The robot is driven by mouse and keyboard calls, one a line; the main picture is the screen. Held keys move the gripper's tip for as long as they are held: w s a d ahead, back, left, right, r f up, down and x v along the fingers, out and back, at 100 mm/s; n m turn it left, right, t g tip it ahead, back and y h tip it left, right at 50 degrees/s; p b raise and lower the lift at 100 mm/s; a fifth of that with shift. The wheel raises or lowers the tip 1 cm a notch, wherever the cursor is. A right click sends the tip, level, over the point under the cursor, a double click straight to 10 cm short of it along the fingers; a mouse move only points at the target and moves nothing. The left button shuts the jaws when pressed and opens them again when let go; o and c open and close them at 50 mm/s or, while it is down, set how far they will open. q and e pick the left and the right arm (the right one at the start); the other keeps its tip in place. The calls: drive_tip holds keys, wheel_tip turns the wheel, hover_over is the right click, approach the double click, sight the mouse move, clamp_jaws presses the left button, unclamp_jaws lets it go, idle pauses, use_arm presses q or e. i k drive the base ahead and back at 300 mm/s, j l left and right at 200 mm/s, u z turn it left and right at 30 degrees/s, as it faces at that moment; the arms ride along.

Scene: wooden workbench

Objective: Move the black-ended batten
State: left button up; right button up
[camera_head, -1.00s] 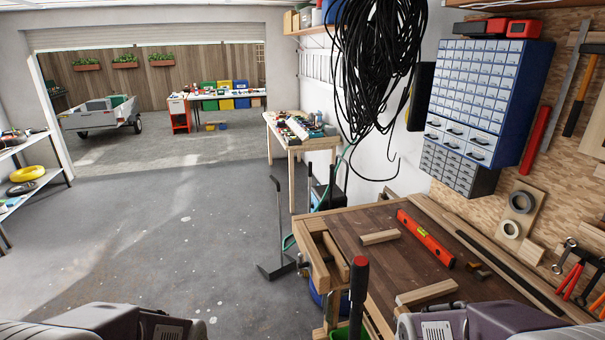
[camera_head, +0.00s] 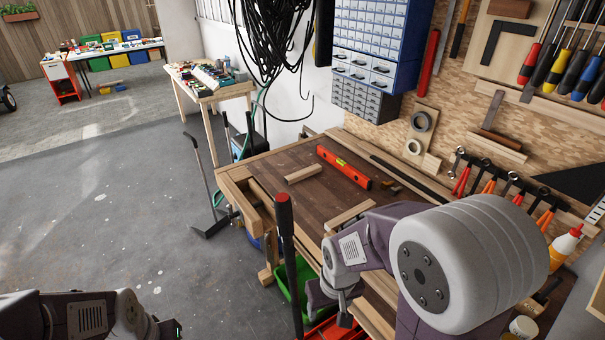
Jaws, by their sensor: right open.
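Short pale battens lie on the dark workbench top (camera_head: 270,185): a far batten (camera_head: 303,174) and a nearer batten (camera_head: 348,214). I see no black end on either, so I cannot tell which is the black-ended one. My right arm covers part of the bench's near right side. My right gripper (camera_head: 330,308) points down at the bench's front edge, open, with nothing seen between its fingers. It is partly hidden by my arm and apart from both battens.
A red level (camera_head: 344,167) lies behind the battens. A black-and-red handle (camera_head: 285,235) rises in front of the bench, near a green bin (camera_head: 292,283) and a red bin (camera_head: 335,328). A glue bottle (camera_head: 565,245) stands at right.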

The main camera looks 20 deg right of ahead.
sight(290, 179)
drive_tip(key=i+j, duration=0.25)
drive_tip(key=i+j+z, duration=0.1)
drive_tip(key=i+j, duration=0.15)
drive_tip(key=j, duration=0.25)
drive_tip(key=i+j, duration=0.25)
drive_tip(key=j, duration=0.15)
drive_tip(key=i+j, duration=0.25)
drive_tip(key=j, duration=0.15)
drive_tip(key=i+l+z, duration=0.1)
drive_tip(key=i, duration=0.5)
drive_tip(key=i+l+z, duration=0.15)
drive_tip(key=i, duration=0.45)
drive_tip(key=i+l, duration=0.1)
drive_tip(key=l, duration=0.15)
drive_tip(key=i+l, duration=0.1)
drive_tip(key=l, duration=0.2)
